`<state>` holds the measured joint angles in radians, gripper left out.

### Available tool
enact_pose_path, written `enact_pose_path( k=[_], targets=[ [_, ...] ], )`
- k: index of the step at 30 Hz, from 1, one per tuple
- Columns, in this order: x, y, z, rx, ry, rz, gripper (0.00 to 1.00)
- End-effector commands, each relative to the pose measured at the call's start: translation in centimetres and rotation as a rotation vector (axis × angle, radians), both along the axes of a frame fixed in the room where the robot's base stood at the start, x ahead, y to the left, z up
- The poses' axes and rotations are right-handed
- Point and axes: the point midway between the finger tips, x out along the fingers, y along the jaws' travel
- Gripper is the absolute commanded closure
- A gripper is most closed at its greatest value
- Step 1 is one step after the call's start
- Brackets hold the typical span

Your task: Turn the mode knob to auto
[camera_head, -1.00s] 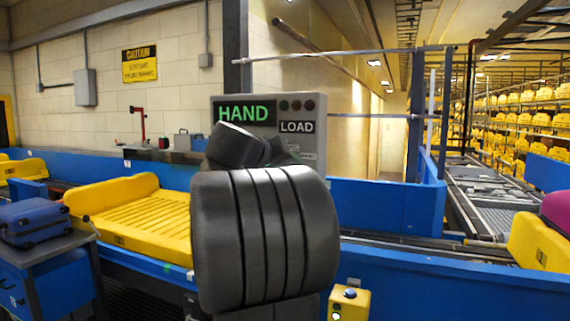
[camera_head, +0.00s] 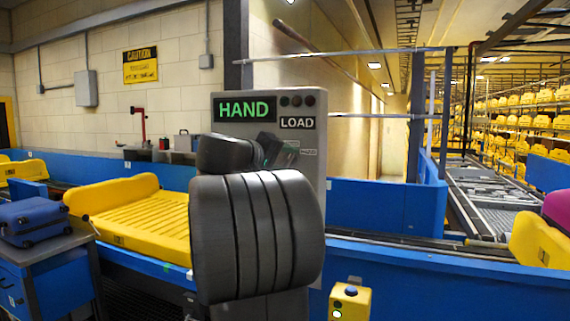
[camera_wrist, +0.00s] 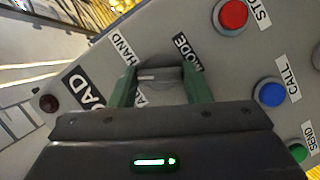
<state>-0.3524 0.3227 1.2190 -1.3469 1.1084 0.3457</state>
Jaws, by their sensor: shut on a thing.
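The grey control panel (camera_head: 312,180) stands in the middle of the head view, its display (camera_head: 244,109) reading HAND in green, with a LOAD label beside it. In the wrist view the mode knob (camera_wrist: 160,74) is grey and sits between the green fingers of my gripper (camera_wrist: 163,82), which is shut on it. The MODE label is right of the fingers, the HAND label to the upper left. A label starting with "A" is partly hidden behind the gripper. In the head view my gripper (camera_head: 277,150) is at the panel, the knob hidden by my arm.
The wrist view shows a red STOP button (camera_wrist: 232,14), a blue CALL button (camera_wrist: 270,92) and a green SEND button (camera_wrist: 298,151) close right of my gripper. A yellow tray (camera_head: 135,210) is on the conveyor at left. A yellow button box (camera_head: 349,303) is low in front.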

Motion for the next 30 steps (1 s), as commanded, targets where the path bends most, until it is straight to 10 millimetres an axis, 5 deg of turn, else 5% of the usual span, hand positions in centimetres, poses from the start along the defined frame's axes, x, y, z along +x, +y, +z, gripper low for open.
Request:
enact_pose_path(
  k=[15,30],
  targets=[
    [0.06,0.05,-0.43,-0.372,0.154,0.000,0.79],
    [0.06,0.09,-0.34,-0.482,0.200,0.001,0.79]
  ],
)
